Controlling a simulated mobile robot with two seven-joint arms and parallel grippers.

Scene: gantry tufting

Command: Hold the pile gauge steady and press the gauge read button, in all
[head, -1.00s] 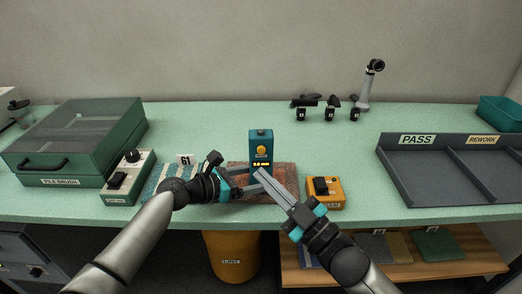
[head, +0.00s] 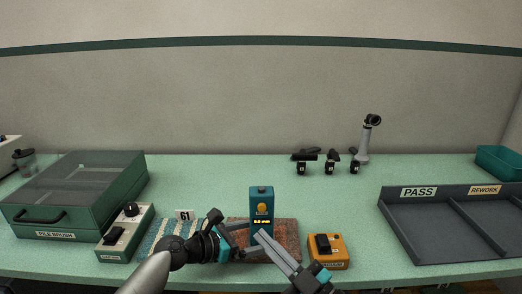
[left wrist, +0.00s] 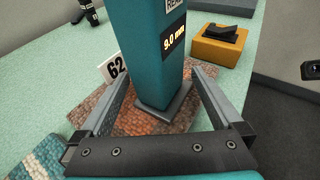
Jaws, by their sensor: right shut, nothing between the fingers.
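The pile gauge (head: 269,202) is an upright teal box on a rust-brown tufted sample (head: 288,231).
An orange box with a black rocker switch (head: 323,243) stands right of the sample. A green switch box (head: 126,235) and the pile brush case (head: 75,190) are at left. The PASS/REWORK tray (head: 413,225) is at right. A striped sample (head: 160,240) lies beside card 61 (head: 184,215).

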